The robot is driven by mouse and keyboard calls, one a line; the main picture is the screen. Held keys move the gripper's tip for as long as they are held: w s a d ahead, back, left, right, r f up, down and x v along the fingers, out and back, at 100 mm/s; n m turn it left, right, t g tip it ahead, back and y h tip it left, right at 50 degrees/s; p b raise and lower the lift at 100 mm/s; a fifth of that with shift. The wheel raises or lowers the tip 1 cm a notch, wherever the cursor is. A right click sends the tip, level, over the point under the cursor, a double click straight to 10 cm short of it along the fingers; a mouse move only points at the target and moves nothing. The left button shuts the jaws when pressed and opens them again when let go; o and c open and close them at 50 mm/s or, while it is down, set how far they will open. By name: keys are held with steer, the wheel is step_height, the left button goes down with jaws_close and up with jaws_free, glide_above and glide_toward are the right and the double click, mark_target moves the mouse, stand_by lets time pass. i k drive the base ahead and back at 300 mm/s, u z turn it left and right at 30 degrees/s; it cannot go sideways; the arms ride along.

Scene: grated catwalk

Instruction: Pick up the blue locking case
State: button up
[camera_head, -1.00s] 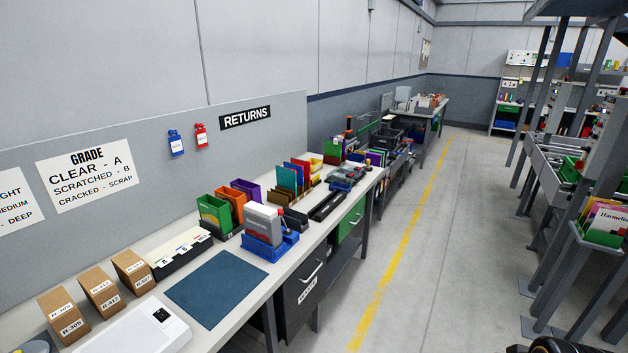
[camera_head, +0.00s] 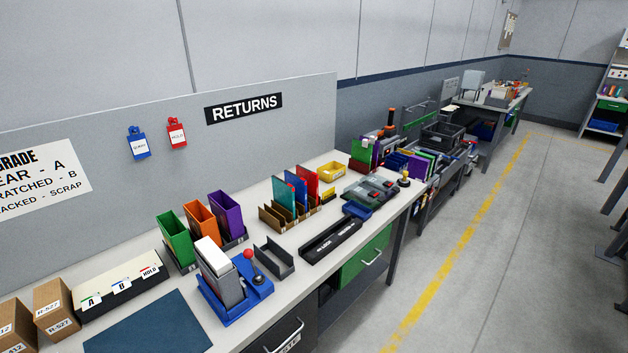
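My gripper is not in view. Slim upright cases stand in a brown slotted rack (camera_head: 270,218) on the returns bench; among them are a blue case (camera_head: 292,190) and a red case (camera_head: 307,182). Several blue items are in view, and I cannot tell for sure which is the blue locking case. A blue tag (camera_head: 138,144) hangs on the panel beside a red one (camera_head: 177,134). A blue device with a red knob (camera_head: 250,287) sits near the bench's front edge. A small blue tray (camera_head: 357,210) lies further along.
Green (camera_head: 175,240), orange (camera_head: 201,220) and purple (camera_head: 227,213) holders stand behind the blue device. A black tray (camera_head: 330,241), a yellow bin (camera_head: 333,171) and a dark blue mat (camera_head: 150,325) are on the bench. The floor (camera_head: 470,270) to the right is clear, with a yellow line.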

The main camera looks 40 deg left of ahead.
mark_target(300, 183)
steer(key=u, duration=0.35)
steer(key=i, duration=1.3)
steer(key=u, duration=1.55)
steer(key=i, duration=0.95)
steer(key=u, duration=0.85)
